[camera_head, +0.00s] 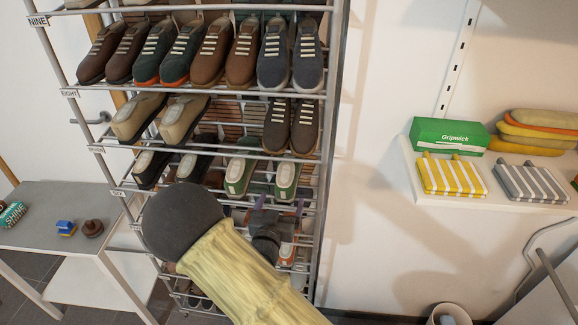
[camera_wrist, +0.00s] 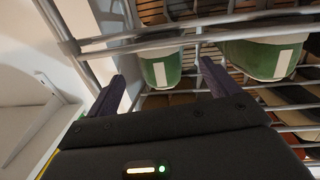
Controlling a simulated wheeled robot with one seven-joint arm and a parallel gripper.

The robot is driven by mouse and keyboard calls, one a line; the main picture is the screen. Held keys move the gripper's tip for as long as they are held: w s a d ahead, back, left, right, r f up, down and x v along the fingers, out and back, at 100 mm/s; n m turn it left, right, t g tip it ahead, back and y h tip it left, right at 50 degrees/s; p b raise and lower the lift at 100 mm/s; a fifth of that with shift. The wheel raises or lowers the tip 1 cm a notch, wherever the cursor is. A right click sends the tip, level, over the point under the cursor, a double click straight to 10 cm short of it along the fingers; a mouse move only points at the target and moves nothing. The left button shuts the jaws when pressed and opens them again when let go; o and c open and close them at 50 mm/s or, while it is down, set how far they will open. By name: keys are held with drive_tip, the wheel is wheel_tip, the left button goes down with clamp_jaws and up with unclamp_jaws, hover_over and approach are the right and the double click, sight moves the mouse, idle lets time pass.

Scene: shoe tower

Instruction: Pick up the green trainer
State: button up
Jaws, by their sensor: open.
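A pair of green trainers with pale stripes sits on a lower shelf of the shoe rack in the head view, a left one (camera_head: 241,176) and a right one (camera_head: 287,180). My gripper (camera_head: 280,209) is just below the right one and partly hidden by my arm. In the wrist view two green toes with white stripes show, one at the left (camera_wrist: 160,68) and one at the right (camera_wrist: 262,60). My gripper (camera_wrist: 162,76) is open and empty there, its dark fingers spread to either side of the left toe. I cannot tell if they touch it.
The metal rack (camera_head: 330,120) has thin bars close around the gripper, and several other shoes fill the shelves above. A side table (camera_head: 60,205) stands left. A wall shelf (camera_head: 500,200) with a green box (camera_head: 449,136) and cloths is at right.

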drive_tip(key=shift+x, duration=1.3)
drive_tip(key=x, duration=0.1)
drive_tip(key=p+x, duration=0.1)
drive_tip(key=x, duration=0.1)
drive_tip(key=p+x, duration=0.1)
drive_tip(key=shift+w+a+r, duration=0.2)
drive_tip(key=shift+w+a, duration=0.1)
drive_tip(key=shift+w, duration=0.1)
drive_tip(key=shift+w+d+f, duration=0.1)
drive_tip(key=shift+w, duration=0.2)
drive_tip(key=c, duration=1.2)
drive_tip(key=shift+c, duration=0.2)
